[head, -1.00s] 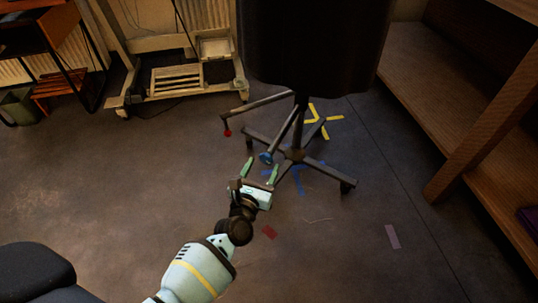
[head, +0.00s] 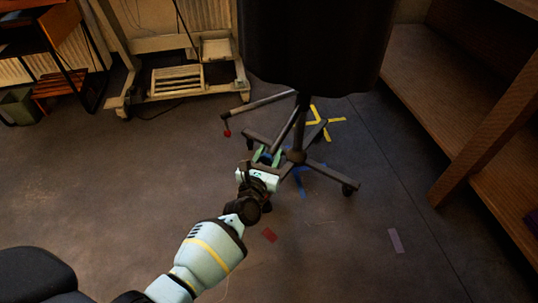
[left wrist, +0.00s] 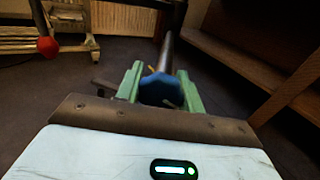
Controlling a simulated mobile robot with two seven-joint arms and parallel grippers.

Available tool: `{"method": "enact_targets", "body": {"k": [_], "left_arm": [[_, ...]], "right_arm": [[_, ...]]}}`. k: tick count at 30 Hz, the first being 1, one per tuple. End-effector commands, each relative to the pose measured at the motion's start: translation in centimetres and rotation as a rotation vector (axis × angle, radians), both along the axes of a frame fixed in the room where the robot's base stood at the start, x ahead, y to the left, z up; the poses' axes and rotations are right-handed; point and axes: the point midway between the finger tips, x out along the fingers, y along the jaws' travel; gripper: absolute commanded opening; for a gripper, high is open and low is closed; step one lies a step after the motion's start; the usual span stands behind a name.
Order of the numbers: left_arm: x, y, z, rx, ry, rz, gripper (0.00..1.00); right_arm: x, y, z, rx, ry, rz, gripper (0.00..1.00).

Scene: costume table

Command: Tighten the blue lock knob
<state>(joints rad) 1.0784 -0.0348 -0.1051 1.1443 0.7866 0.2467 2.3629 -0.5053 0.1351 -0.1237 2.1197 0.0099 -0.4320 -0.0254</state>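The blue lock knob (left wrist: 161,90) sits at the end of a dark bar on the stand (head: 296,157). In the head view the knob (head: 266,158) is small and partly hidden by my left gripper. My left gripper (head: 268,156) has its green fingers spread, one on each side of the knob. In the left wrist view the open left gripper (left wrist: 160,88) frames the knob, with almost no gap showing; I cannot tell whether the fingers touch it. My right gripper is not in view.
A red-tipped arm (head: 227,132) sticks out left of the stand, also low in height. A dark hanging cover (head: 315,45) fills the space above. A wooden shelf (head: 440,100) stands at right and a pale wheeled frame (head: 177,80) behind.

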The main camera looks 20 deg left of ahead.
Motion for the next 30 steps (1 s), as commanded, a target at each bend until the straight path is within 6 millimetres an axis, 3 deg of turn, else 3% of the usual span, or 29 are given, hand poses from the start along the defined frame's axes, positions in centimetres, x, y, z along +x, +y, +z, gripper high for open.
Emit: {"method": "enact_targets", "body": {"k": [3, 14, 30], "left_arm": [[0.0, 0.0, 0.0, 0.000, 0.000, -0.001, 0.15], [0.0, 0.0, -0.1, 0.068, -0.004, -0.001, 0.15], [0.0, 0.0, 0.0, 0.518, -0.026, -0.001, 0.15]], "right_arm": [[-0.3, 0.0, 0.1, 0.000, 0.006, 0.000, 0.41], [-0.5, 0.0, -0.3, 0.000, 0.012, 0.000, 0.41], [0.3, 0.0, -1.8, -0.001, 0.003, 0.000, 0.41]]}}
